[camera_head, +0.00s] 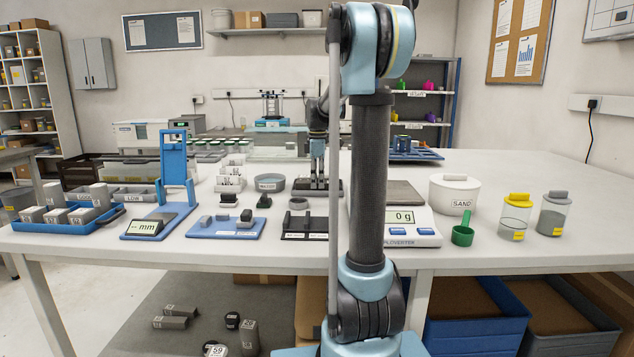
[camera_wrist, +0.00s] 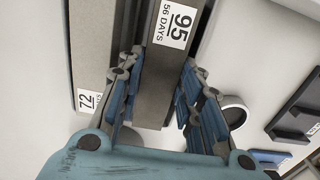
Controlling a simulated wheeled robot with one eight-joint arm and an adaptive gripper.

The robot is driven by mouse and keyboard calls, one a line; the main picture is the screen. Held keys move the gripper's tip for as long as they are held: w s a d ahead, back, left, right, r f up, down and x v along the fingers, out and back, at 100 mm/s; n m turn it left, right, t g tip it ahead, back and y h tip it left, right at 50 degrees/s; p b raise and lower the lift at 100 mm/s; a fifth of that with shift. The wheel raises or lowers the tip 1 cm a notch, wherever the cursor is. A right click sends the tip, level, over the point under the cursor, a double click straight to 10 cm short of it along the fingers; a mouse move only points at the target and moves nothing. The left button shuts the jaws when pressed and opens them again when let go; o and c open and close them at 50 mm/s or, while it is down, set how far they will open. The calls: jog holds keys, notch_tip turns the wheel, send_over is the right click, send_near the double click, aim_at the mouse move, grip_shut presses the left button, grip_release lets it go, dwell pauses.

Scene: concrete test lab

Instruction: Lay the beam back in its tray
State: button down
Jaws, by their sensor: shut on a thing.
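The beam (camera_wrist: 156,85) is a long grey bar with a label reading 95, 56 DAYS. My gripper (camera_wrist: 160,75) is shut on it, with a blue-padded finger along each side. The held beam looks nearer the wrist camera than a second grey beam (camera_wrist: 92,45) labelled 72, lying beside it to the left. In the head view my gripper (camera_head: 317,165) points down over the middle of the table, partly behind my arm. Beneath it is a dark grey low shape (camera_head: 305,188), too small to make out. I cannot clearly tell the beam's tray.
A round ring-shaped thing (camera_wrist: 235,111) and a black holder (camera_wrist: 297,108) stand right of the held beam. On the table (camera_head: 520,270) are a blue tray of cubes (camera_head: 75,224), a blue stand (camera_head: 173,160), a scale (camera_head: 400,228) and a sand tub (camera_head: 447,198).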

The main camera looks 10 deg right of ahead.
jog(key=c, duration=1.1)
grip_release()
jog(key=shift+o, duration=0.2)
jog(key=shift+r, duration=2.45)
